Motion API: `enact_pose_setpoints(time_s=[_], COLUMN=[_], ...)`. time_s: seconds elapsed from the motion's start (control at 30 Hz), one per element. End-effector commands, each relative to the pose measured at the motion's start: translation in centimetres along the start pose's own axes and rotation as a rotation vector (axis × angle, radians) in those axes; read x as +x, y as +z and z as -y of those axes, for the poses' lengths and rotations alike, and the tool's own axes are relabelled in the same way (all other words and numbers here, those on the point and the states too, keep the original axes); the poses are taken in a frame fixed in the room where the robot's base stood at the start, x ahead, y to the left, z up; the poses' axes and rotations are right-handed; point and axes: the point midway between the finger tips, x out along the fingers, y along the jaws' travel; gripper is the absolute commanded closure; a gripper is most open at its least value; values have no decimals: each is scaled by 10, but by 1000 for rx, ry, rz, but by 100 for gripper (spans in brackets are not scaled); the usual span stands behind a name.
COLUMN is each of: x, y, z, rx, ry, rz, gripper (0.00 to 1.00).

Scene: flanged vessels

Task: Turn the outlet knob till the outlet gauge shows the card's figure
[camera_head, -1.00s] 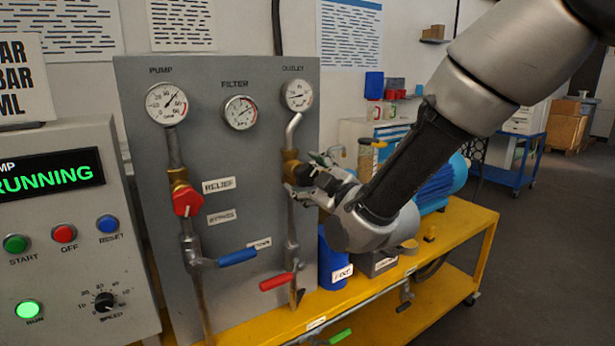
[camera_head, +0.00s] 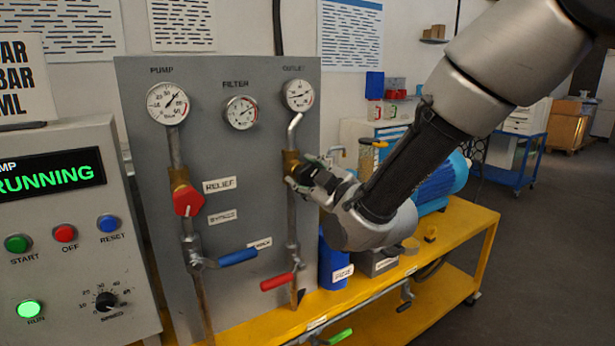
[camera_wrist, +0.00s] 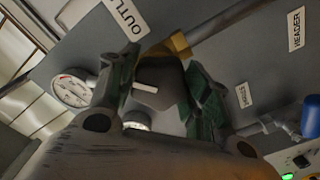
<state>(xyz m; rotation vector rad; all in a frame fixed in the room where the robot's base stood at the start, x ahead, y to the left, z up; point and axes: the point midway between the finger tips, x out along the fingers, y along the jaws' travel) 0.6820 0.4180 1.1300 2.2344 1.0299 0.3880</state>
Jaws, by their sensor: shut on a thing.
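My gripper (camera_head: 303,172) is at the outlet pipe of the grey panel, below the outlet gauge (camera_head: 298,95). In the wrist view my fingers (camera_wrist: 158,88) are shut on the dark outlet knob (camera_wrist: 160,72), one finger on each side. A white pointer mark shows on the knob. In the head view my gripper hides the knob. The outlet gauge's white dial faces the head camera, but its figures are too small to read surely. The card (camera_head: 22,80) at the far left is cut off by the frame edge. Only the ends of its lines show, and no figure.
The pump gauge (camera_head: 168,104) and filter gauge (camera_head: 241,112) are on the same panel. Beside my gripper are a red relief knob (camera_head: 187,200), a blue lever (camera_head: 238,257) and a red lever (camera_head: 277,282). A blue container (camera_head: 334,262) stands below my gripper.

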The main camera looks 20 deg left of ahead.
Motion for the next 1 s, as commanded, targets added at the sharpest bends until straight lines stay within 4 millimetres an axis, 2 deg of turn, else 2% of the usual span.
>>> enact_pose_setpoints(time_s=[1.0], x=[0], y=[0], z=[1], rx=[853], ry=[-1], rz=[2], gripper=[76])
